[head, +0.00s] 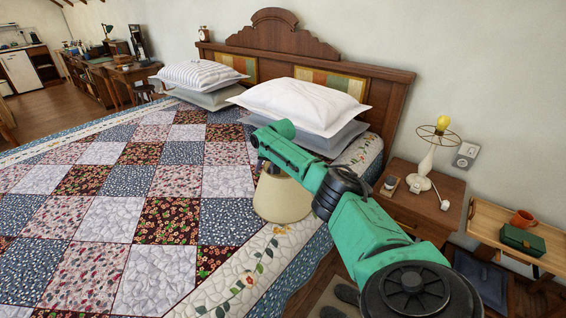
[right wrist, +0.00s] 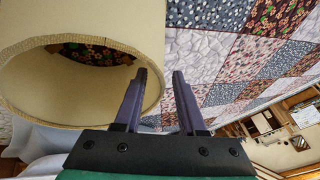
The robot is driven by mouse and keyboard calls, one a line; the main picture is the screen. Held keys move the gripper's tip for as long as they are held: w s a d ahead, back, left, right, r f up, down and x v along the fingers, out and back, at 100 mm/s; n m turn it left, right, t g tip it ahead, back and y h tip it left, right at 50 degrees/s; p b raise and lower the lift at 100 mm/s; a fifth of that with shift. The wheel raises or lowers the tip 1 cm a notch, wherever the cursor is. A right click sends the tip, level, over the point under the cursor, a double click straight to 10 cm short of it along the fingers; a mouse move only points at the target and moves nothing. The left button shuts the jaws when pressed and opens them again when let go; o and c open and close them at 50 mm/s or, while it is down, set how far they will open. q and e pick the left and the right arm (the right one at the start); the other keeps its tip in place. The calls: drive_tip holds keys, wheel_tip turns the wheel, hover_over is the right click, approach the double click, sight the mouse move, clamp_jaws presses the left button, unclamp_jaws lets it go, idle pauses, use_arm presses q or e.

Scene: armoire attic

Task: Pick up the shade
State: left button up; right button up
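The shade (head: 284,200) is a cream lampshade on the near right part of the bed quilt, partly hidden by my right arm. My right gripper (head: 260,168) is at the shade's upper left in the head view; its fingers are small there. In the right wrist view, the shade (right wrist: 90,18) is large at the upper left, its round opening facing the camera. My right gripper (right wrist: 161,76) is open. Its left finger overlaps the opening and its right finger is outside the rim. I cannot tell whether either finger touches the shade. My left gripper is not in view.
A bare lamp (head: 427,160) with a lit bulb and wire ring stands on the nightstand (head: 440,206). White pillows (head: 300,103) lie by the wooden headboard (head: 385,88). A side table (head: 485,221) holds an orange mug and green box. The quilt's left side (head: 120,200) is clear.

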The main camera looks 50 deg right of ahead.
drive_tip(key=shift+r, duration=0.1)
clamp_jaws()
idle(1.3)
